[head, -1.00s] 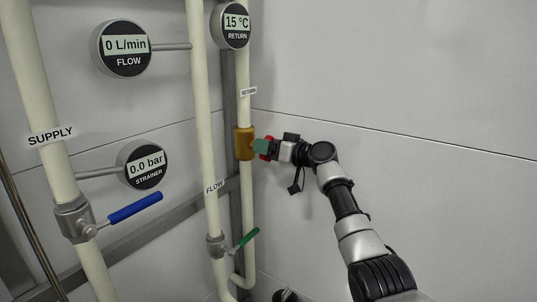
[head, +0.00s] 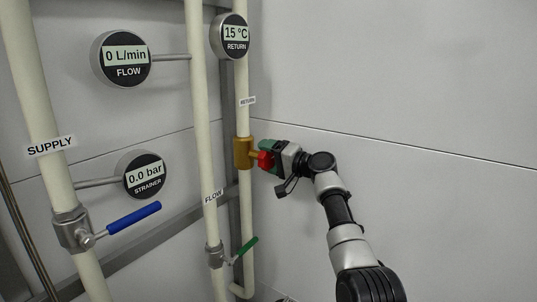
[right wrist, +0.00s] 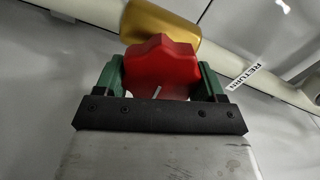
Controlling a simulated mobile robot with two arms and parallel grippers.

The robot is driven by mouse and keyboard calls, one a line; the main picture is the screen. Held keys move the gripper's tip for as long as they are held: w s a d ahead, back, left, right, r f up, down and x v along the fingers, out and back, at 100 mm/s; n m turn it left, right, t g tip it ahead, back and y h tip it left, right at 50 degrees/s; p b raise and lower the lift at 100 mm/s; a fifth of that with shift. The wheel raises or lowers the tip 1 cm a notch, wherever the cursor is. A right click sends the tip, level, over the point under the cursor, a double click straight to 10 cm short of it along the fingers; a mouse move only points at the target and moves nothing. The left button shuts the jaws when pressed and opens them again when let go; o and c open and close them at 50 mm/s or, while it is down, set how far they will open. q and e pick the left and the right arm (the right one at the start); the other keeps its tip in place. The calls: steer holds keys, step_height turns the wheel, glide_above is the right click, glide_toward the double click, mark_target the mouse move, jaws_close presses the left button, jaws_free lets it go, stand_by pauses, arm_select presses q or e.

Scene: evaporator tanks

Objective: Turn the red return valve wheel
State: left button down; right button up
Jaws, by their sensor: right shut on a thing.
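The red return valve wheel (head: 265,160) sits on the side of the brass valve body (head: 242,153) on the return pipe. In the right wrist view the lobed red wheel (right wrist: 162,70) lies between the two green fingers of my right gripper (right wrist: 163,82), and the brass body (right wrist: 160,22) is behind it. My right gripper (head: 266,155) is shut on the wheel, one finger on each side. A pale mark shows on the wheel's face. My left gripper is not in view.
The return gauge (head: 232,37) reads 15 °C and the flow gauge (head: 122,59) 0 L/min. The strainer gauge (head: 145,174) reads 0.0 bar. The wall at right is clear.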

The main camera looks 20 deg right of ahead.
steer(key=m+p, duration=0.2)
steer(key=m, duration=0.2)
steer(key=shift+m, duration=0.3)
steer(key=m+p, duration=0.2)
steer(key=m, duration=0.1)
steer(key=shift+m+p, duration=0.3)
steer(key=shift+m, duration=0.1)
steer(key=m+p, duration=0.3)
steer(key=m, duration=0.1)
steer(key=shift+f, duration=0.15)
steer(key=m+p, duration=0.3)
steer(key=m, duration=0.2)
steer(key=shift+s+a+f+p, duration=0.15)
steer(key=shift+a+p, duration=0.05)
steer(key=shift+p, duration=0.2)
steer(key=shift+f+m+p, duration=0.1)
steer(key=shift+m+p, duration=0.25)
steer(key=shift+m, duration=0.55)
steer(key=m, duration=0.2)
steer(key=shift+s+a+f+m, duration=0.1)
steer(key=shift+m, duration=0.3)
steer(key=m, duration=0.3)
steer(key=shift+a, duration=0.15)
steer(key=shift+s+a+m, duration=0.1)
steer(key=shift+s+m, duration=0.05)
steer(key=shift+m, duration=1.95)
